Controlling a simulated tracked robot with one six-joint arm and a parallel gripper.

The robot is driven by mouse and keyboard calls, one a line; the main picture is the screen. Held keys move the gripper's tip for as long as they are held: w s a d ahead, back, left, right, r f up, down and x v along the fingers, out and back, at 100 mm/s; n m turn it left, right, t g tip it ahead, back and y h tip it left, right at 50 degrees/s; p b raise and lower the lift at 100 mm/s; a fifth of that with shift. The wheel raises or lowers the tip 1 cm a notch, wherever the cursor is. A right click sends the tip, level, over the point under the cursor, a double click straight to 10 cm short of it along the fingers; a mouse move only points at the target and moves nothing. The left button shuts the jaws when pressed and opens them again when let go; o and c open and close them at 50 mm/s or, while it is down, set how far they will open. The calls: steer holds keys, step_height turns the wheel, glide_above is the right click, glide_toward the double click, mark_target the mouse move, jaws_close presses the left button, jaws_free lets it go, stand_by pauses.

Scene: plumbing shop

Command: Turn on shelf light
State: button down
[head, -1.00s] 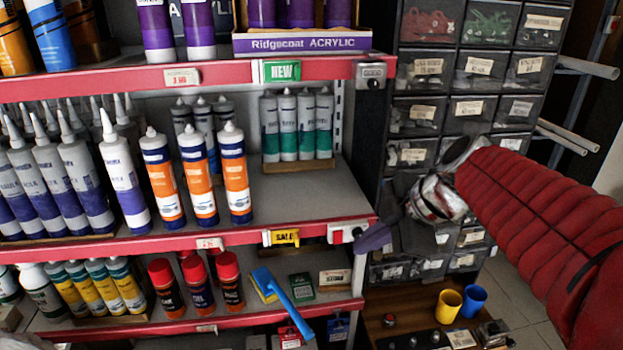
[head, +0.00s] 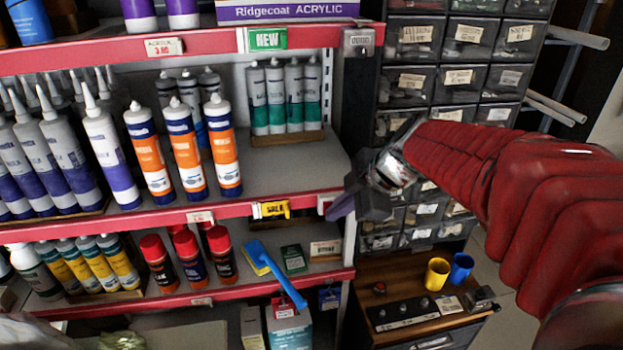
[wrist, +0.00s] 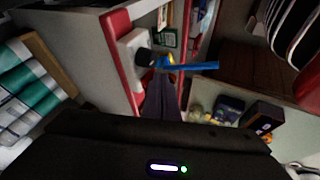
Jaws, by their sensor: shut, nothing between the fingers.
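A white switch plate with a red part (head: 325,204) sits on the right end of the middle shelf's red front edge. My gripper (head: 336,210) is shut and empty, its purple-grey fingers right at that plate and hiding part of it. In the wrist view the plate (wrist: 131,48) carries a dark knob or rocker, just beyond and left of my closed fingertips (wrist: 161,80). I cannot tell whether they touch. A grey labelled box (head: 358,41) is on the upper shelf's edge. No lit shelf light is seen.
Cartridges (head: 222,150) stand on the middle shelf left of the plate. A blue-handled brush (head: 276,275) juts from the lower shelf. Parts drawers (head: 455,85) stand behind my arm. Yellow (head: 437,274) and blue (head: 461,268) cups stand on a low bench.

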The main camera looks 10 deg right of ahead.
steer(key=shift+w+f, duration=0.2)
steer(key=shift+f, duration=0.25)
steer(key=shift+r, duration=0.25)
steer(key=shift+r, duration=0.65)
